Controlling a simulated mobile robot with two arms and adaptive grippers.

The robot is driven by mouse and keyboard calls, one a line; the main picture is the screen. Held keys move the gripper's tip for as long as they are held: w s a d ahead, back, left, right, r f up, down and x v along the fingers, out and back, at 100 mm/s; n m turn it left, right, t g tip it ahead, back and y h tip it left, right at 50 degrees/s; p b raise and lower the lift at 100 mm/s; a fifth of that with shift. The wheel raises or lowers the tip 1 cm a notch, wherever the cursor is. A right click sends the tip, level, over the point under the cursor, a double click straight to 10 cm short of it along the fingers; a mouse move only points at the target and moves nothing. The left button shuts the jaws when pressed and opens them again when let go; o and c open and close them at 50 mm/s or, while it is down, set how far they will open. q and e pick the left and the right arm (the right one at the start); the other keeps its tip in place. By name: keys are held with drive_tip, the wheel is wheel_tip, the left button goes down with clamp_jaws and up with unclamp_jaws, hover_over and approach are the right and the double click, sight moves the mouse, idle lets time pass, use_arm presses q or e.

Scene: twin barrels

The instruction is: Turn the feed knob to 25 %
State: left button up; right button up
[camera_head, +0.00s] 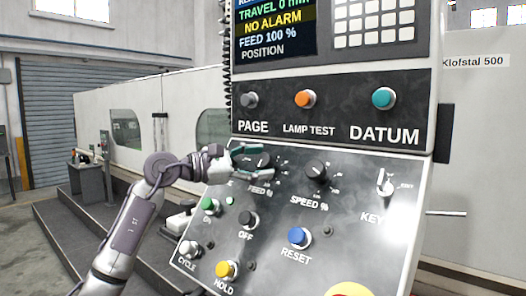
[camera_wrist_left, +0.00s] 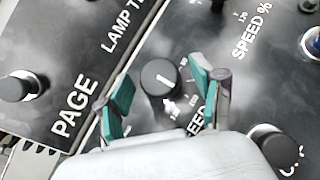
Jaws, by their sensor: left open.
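The feed knob (camera_wrist_left: 160,78) is a round black dial with a white pointer line, on the sloping grey panel. In the left wrist view it lies between the two teal-padded fingers of my left gripper (camera_head: 258,161), with a gap visible on each side. The gripper is open. In the head view the fingers are at the feed knob and hide most of it; its "FEED %" label shows just below. The screen (camera_head: 270,30) reads "FEED 100 %". My right gripper is in neither view.
The speed knob (camera_head: 316,170) is right of the feed knob, with the key switch (camera_head: 385,184) further right. Below are green, black, blue (camera_head: 298,237) and yellow (camera_head: 227,270) buttons. Above are the page, orange lamp test (camera_head: 305,98) and datum (camera_head: 383,98) buttons.

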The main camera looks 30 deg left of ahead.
use_arm(q)
drive_tip(key=shift+w+d, duration=0.2)
drive_tip(key=shift+w, duration=0.25)
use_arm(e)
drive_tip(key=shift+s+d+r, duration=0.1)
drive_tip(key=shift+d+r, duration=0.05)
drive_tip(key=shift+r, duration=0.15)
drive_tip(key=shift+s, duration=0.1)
use_arm(q)
drive_tip(key=c, duration=1)
drive_tip(key=shift+c, duration=0.7)
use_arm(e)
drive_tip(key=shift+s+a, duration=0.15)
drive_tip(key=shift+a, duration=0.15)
use_arm(q)
drive_tip(key=shift+f, duration=0.1)
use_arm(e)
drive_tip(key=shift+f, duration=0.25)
